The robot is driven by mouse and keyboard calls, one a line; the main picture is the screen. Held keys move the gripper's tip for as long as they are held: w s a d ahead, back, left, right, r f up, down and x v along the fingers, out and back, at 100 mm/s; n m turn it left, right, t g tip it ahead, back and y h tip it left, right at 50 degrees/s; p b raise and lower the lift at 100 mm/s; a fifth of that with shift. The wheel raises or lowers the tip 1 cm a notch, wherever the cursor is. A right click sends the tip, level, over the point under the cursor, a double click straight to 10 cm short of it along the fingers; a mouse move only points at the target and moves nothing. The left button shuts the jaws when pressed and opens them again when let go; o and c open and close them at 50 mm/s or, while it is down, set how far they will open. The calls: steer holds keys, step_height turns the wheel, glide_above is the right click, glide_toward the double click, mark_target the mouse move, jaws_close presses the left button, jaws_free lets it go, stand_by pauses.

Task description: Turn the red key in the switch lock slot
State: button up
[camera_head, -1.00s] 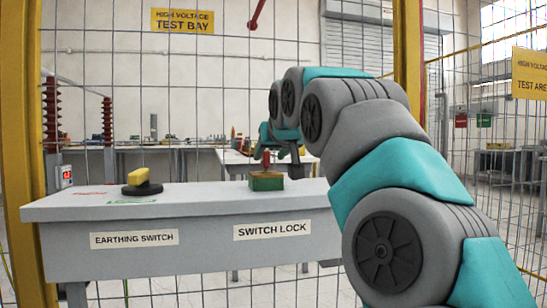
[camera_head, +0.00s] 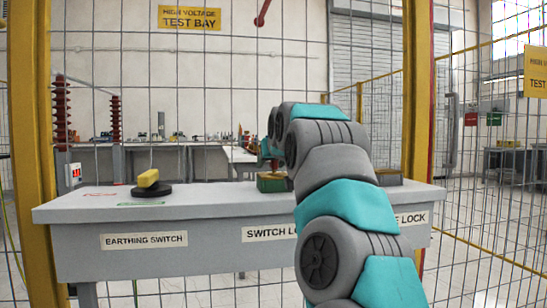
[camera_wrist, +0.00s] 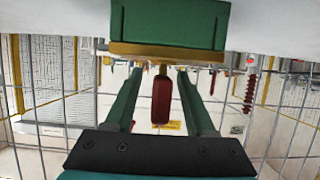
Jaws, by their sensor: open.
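The red key (camera_wrist: 161,100) stands out from the brass-coloured plate of the green switch lock block (camera_wrist: 170,24) in the wrist view, joined by a thin shank. The wrist picture looks upside down, with the block at the top. My gripper (camera_wrist: 159,72) is open, its two green fingers on either side of the key with a visible gap at each side. In the head view the green block (camera_head: 270,183) sits on the grey bench above the switch lock label. My arm covers most of my gripper and the key there.
The grey bench (camera_head: 75,212) carries a yellow-handled earthing switch (camera_head: 149,181) at left. A dark block (camera_head: 388,179) sits on the bench right of my arm, above a partly hidden label. Wire mesh and yellow posts (camera_head: 33,120) surround the bench.

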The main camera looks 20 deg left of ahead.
steer(key=shift+w, duration=0.1)
jaws_close()
stand_by(0.4)
